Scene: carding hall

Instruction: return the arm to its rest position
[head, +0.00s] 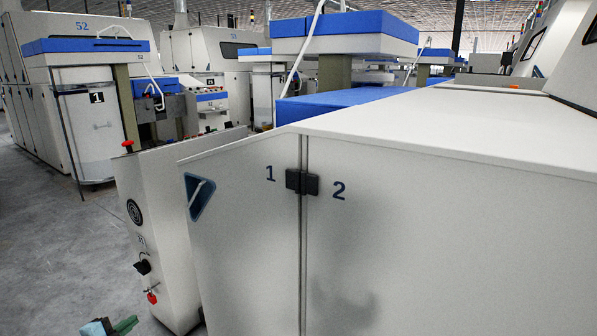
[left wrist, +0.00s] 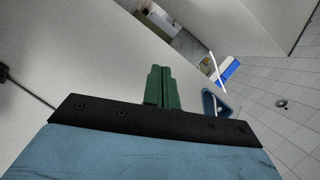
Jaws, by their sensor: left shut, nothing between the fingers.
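My left gripper (head: 128,323) shows at the bottom left of the head view, low over the grey floor and cut by the frame edge. Its green fingers are together with nothing between them. The fingers also fill the middle of the left wrist view (left wrist: 162,88), side by side. In the head view the gripper is left of the white machine cabinet (head: 245,250). I do not see my right gripper.
A control panel box (head: 155,240) with a red button and knobs stands close to the gripper. The cabinet has a blue triangular handle recess (head: 199,197) and black latch (head: 302,182). Open grey floor (head: 50,250) lies left. Other machines (head: 85,120) stand behind.

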